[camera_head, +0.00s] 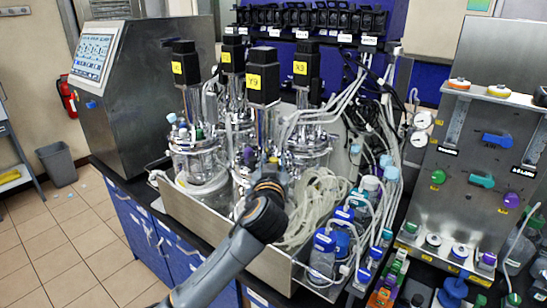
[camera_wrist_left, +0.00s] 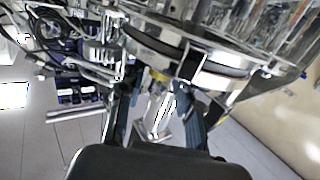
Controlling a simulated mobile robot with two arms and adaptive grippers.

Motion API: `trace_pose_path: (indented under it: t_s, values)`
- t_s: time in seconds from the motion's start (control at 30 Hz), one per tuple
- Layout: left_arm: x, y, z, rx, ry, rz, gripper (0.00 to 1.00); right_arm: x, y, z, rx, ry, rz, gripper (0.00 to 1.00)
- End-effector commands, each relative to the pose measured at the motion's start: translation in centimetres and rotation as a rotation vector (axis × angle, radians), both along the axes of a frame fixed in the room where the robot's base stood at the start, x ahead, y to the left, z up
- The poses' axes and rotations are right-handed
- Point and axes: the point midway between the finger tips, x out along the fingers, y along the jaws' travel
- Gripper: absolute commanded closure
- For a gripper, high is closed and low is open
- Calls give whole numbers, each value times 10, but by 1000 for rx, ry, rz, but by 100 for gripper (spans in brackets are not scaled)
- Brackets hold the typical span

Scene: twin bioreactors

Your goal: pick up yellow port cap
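A small yellow piece (camera_wrist_left: 159,75), which looks like the yellow port cap, shows in the left wrist view under the metal rim of a vessel, beyond my fingers. My left gripper (camera_wrist_left: 158,100) is open there, with its two dark fingers apart on either side of a bright metal tube; contact cannot be told. In the head view my left gripper (camera_head: 270,172) reaches in among the glass vessels, its fingertips largely hidden by my own wrist. My right gripper is in neither view.
Glass vessels (camera_head: 198,158) with black motors labelled in yellow stand in a steel tray (camera_head: 205,215). Coiled clear tubing (camera_head: 318,205) and blue-capped bottles (camera_head: 325,245) crowd the right side. A steel panel (camera_head: 470,150) with coloured valves stands farther right.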

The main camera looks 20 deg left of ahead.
Motion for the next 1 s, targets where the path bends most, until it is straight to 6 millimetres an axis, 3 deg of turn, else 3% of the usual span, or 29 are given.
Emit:
trace_pose_path:
  t_s: [0.3,0.43,0.47,1.0]
  values:
    - [4,1,-1,1,1,0,68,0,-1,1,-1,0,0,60]
    - [4,1,-1,1,1,0,94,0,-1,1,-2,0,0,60]
    - [4,1,-1,1,1,0,96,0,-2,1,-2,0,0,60]
    - [4,0,8,-2,-4,-1,96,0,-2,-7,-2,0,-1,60]
